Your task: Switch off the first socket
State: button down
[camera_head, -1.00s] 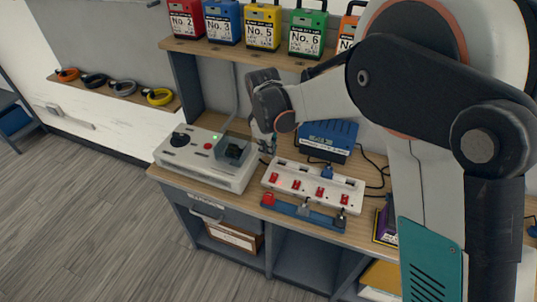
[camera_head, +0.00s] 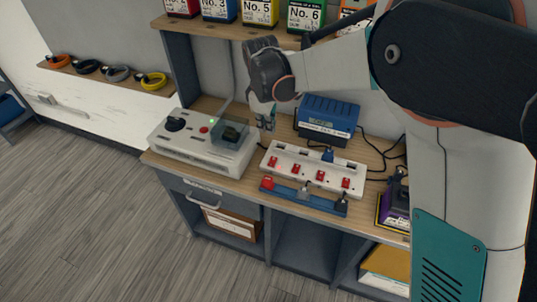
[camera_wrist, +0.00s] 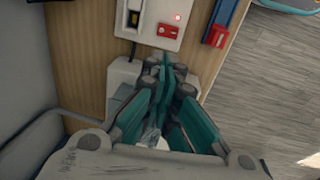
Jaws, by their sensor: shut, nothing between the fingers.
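A white power strip (camera_head: 330,172) with a row of red switches lies on the wooden bench. Its leftmost red switch (camera_head: 273,161) also shows in the wrist view (camera_wrist: 167,30), with a small lit red light beside it and a socket slot to its left. A blue plug sits in a socket farther right along the strip. My gripper (camera_head: 266,122) is shut and empty. It is above the bench, just behind the strip's left end, between the strip and the grey control box. In the wrist view my gripper's closed teal fingertips (camera_wrist: 165,62) are just below the first switch, apart from it.
The grey control box (camera_head: 185,149) with a black knob stands left. A blue charger (camera_head: 327,116) stands behind the strip. A blue rail (camera_head: 325,202) with red and grey pieces lies in front. Coloured battery cases line the shelf above.

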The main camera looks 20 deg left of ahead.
jog(key=b, duration=0.5)
send_near(269, 159)
jog(key=f, duration=0.5)
jog(key=shift+w+d, duration=0.1)
jog(key=shift+w, duration=0.2)
jog(key=shift+w+f, duration=0.1)
jog(key=shift+f, duration=0.35)
jog(key=shift+w+f, duration=0.15)
jog(key=shift+f, duration=0.2)
jog(key=shift+s, duration=0.25)
